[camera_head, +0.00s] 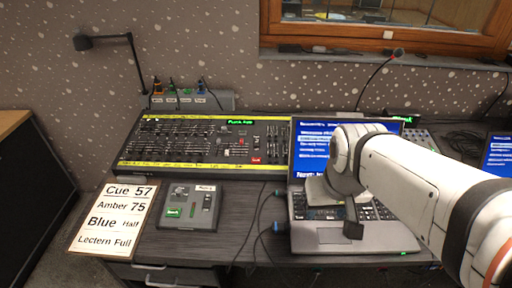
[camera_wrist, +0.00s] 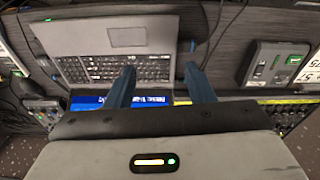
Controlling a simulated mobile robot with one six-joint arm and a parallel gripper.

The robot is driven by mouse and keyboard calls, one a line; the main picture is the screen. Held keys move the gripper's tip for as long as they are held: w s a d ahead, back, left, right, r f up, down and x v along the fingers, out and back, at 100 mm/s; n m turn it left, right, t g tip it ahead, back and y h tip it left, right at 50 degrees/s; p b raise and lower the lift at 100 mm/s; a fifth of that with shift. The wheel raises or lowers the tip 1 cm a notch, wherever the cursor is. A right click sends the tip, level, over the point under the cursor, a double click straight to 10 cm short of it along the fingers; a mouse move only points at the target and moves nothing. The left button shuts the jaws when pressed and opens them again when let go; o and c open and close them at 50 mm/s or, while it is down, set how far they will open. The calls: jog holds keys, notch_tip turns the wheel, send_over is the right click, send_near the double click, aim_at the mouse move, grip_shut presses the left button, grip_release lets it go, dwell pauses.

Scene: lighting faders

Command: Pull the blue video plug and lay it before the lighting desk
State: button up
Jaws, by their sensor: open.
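The blue plug (camera_head: 202,86) stands upright at the right end of a row of plugs on a grey socket box (camera_head: 222,101) behind the lighting desk. Its lower part is small and hard to make out. The lighting desk (camera_head: 138,167) is a wide black console with yellow strips and many faders. My gripper (camera_head: 354,228) is over the laptop, well to the right of the plug and nearer the front. In the wrist view my gripper (camera_wrist: 160,68) is open, with nothing between its two blue fingers. The blue plug cannot be made out in the wrist view.
An open laptop (camera_head: 330,236) stands right of the desk, under my arm. A small grey controller (camera_head: 190,207) and a cue card (camera_head: 113,216) lie in front of the desk. A desk lamp (camera_head: 85,42) rises at the left. Bare tabletop (camera_head: 238,222) with cables lies between controller and laptop.

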jog(key=shift+o, duration=0.3)
jog(key=w+a+f+n+g+h, duration=0.2)
jog(key=w+a+f+n+h, duration=0.1)
jog(key=w+a+f+n, duration=0.3)
jog(key=shift+w+f+n+g+b, duration=0.35)
jog(key=shift+w+n, duration=0.45)
jog(key=shift+n, duration=0.4)
jog(key=n+h+b, duration=0.1)
jog(key=n+h, duration=0.3)
jog(key=n, duration=0.5)
send_near(273, 225)
jog(key=b+x, duration=0.6)
jog(key=x, duration=0.3)
jog(key=shift+d+r, duration=0.1)
jog(key=shift+d, duration=0.05)
jog(key=shift+c, duration=0.2)
jog(key=c, duration=0.9)
jog(key=shift+c, duration=0.7)
jog(key=shift+a, duration=0.2)
